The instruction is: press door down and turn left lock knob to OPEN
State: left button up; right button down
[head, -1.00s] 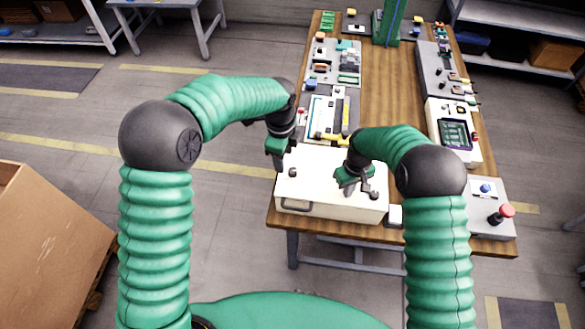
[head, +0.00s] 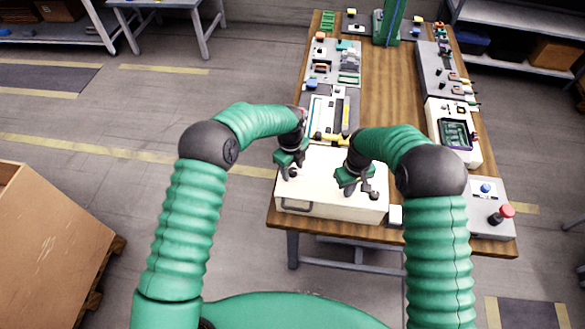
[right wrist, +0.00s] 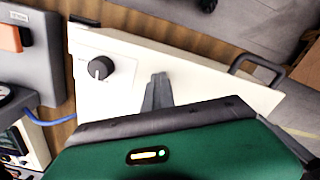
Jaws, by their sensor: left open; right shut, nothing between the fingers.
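The white door (head: 330,205) is the top panel of a box at the near end of the bench. It also shows in the right wrist view (right wrist: 205,75). The left lock knob (head: 293,173) is small and dark, at the door's left side. My left gripper (head: 287,170) is open right at that knob; I cannot tell whether it touches it. My right gripper (head: 347,193) is shut and empty, low over the door's right part; contact is unclear. A dark right knob (head: 374,195) shows in the right wrist view (right wrist: 98,68) with a white pointer line.
A dark handle (head: 295,206) is on the box's front. A grey panel with a red button (head: 506,210) stands to the right. A tray with a yellow tool (head: 346,118) lies behind the door. A cardboard box (head: 50,250) is at the far left.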

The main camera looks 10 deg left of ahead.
pick_arm(q)
jog(key=shift+f, duration=0.1)
grip_shut()
pick_arm(e)
jog(key=shift+s+f, duration=0.3)
jog(key=shift+f, duration=0.05)
pick_arm(q)
jog(key=shift+n, duration=0.4)
jog(key=n, duration=0.8)
jog(key=shift+y, duration=0.3)
jog(key=n, duration=0.9)
pick_arm(e)
jog(key=shift+w+d, duration=0.1)
